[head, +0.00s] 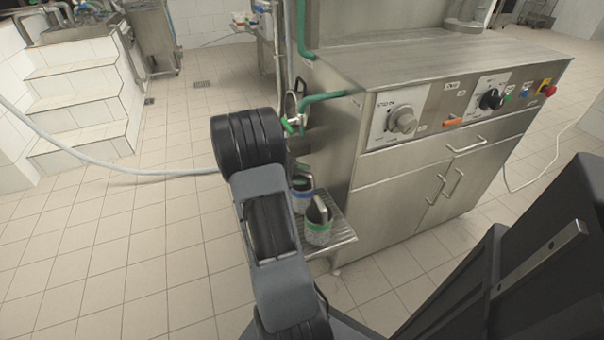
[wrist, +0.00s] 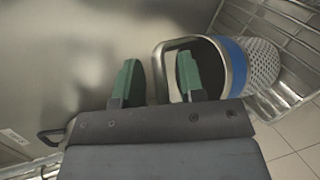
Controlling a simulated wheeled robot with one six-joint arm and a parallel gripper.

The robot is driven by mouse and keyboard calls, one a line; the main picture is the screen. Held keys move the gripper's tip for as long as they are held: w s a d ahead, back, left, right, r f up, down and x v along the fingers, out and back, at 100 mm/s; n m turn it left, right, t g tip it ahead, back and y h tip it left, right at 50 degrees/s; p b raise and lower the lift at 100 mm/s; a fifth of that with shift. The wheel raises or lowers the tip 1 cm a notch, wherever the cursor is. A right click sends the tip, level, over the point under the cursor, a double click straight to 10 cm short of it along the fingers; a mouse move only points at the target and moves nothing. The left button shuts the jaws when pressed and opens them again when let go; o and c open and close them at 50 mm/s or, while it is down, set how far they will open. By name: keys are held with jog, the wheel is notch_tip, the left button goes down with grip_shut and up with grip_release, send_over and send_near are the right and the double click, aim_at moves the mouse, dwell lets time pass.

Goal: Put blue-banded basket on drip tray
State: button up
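The blue-banded basket (wrist: 235,62) is a perforated metal cup with a blue band and a metal loop handle, at the upper right of the wrist view. In the head view the basket (head: 302,194) is partly hidden by my arm, at the far end of the drip tray (head: 343,236). The slatted tray (wrist: 296,12) shows beside and behind it in the wrist view; I cannot tell if the basket rests on it. My gripper (wrist: 157,76) is open, its two green fingers apart, with the handle's outer bar appearing between them. No clear contact shows.
A green-banded basket (head: 318,228) stands on the tray in front of the blue-banded one. The steel machine (head: 420,130) with knobs and buttons rises beside the tray. A hose (head: 130,172) crosses the tiled floor at the left. Open floor lies left of my arm.

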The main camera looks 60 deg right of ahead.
jog(key=shift+r, duration=0.1)
jog(key=shift+w+a+r, duration=0.1)
jog(key=shift+r, duration=0.05)
jog(key=p+v, duration=0.3)
jog(key=v, duration=0.9)
jog(key=s+a+r+n+t+y, duration=0.1)
jog(key=a+t+y, duration=0.4)
jog(key=a, duration=1)
jog(key=s+a+r+n+t+y, duration=0.2)
jog(key=a+t, duration=0.5)
jog(key=a, duration=0.7)
jog(key=s+r+y, duration=0.1)
jog(key=s+y, duration=0.1)
jog(key=shift+a+r+y, duration=0.25)
jog(key=shift+a+y, duration=0.15)
